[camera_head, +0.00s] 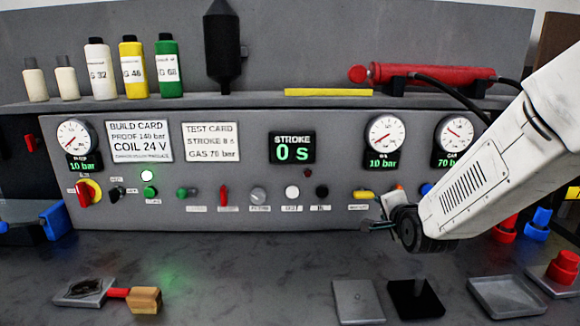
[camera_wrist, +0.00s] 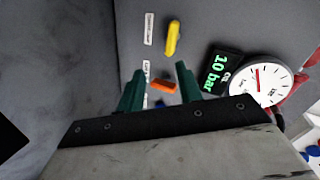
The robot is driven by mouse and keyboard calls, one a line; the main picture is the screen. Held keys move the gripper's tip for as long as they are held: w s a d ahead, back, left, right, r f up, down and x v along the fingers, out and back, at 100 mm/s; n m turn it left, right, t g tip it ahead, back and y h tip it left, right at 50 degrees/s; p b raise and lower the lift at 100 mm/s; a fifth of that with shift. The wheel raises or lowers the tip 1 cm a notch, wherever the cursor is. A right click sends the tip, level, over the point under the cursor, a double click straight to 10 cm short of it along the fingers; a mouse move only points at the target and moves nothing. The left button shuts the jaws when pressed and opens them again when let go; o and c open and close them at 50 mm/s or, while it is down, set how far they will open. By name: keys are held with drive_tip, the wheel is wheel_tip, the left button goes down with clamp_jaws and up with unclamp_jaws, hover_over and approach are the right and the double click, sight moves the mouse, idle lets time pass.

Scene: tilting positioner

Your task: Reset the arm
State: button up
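My white arm (camera_head: 485,155) reaches in from the right in the head view. My gripper (camera_head: 372,225) is in front of the lower right part of the grey control panel (camera_head: 260,215). In the wrist view my gripper (camera_wrist: 160,72) shows two green fingers standing apart, with nothing held between them. A yellow lever (camera_wrist: 172,38) and an orange part (camera_wrist: 163,86) on the panel show beyond the fingers. The yellow lever (camera_head: 363,195) is just above the gripper in the head view. I cannot tell whether the fingers touch the panel.
Several bottles (camera_head: 130,67) and a red cylinder (camera_head: 430,73) stand or lie on the shelf above. The bench's middle is clear.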

drive_tip(key=s+r+n+g, duration=0.1)
drive_tip(key=s+n+g, duration=0.3)
drive_tip(key=s, duration=0.8)
drive_tip(key=s+r+n+g, duration=0.2)
drive_tip(key=s+n+g, duration=0.2)
drive_tip(key=s, duration=0.8)
drive_tip(key=s+d+r+n+g, duration=0.1)
drive_tip(key=s+n+g, duration=0.3)
drive_tip(key=s, duration=0.9)
drive_tip(key=shift+r+n+g, duration=0.4)
drive_tip(key=shift+n, duration=0.6)
drive_tip(key=shift+s+d, duration=0.1)
